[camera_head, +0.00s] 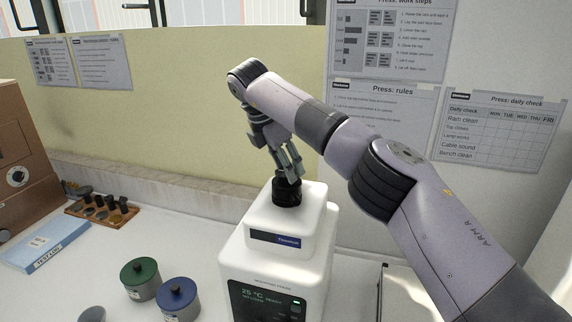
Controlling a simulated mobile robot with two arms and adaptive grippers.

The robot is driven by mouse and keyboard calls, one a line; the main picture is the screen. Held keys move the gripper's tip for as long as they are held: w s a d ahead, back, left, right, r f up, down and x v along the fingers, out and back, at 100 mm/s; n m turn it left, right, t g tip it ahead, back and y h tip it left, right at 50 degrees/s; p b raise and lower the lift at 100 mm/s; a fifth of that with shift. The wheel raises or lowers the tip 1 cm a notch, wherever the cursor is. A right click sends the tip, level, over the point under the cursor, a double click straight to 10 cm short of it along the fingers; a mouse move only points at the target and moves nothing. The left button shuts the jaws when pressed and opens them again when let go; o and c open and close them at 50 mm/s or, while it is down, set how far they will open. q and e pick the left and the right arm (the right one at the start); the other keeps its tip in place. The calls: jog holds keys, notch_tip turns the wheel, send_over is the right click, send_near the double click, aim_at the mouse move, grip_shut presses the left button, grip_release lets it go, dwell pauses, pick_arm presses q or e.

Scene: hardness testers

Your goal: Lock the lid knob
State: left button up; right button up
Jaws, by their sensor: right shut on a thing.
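The lid knob (286,192) is a short black cylinder on top of a white machine (277,262). The machine has a blue label strip and a dark front panel with a lit display. My right gripper (292,176) comes down from above, tilted, and is shut on the knob. Its fingers cover part of the knob's top, and no mark of the knob's turn position shows. My left gripper is not in the view.
A green-lidded jar (140,277) and a blue-lidded jar (178,298) stand left of the machine. A wooden rack (103,211) with dark pieces, a blue box (46,243) and a brown cabinet (24,165) are farther left. Posters hang on the walls behind.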

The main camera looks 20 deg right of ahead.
jog(key=o, duration=1.2)
jog(key=shift+c, duration=0.2)
jog(key=v, duration=0.7)
jog(key=shift+r, duration=0.2)
jog(key=shift+s+a, duration=0.1)
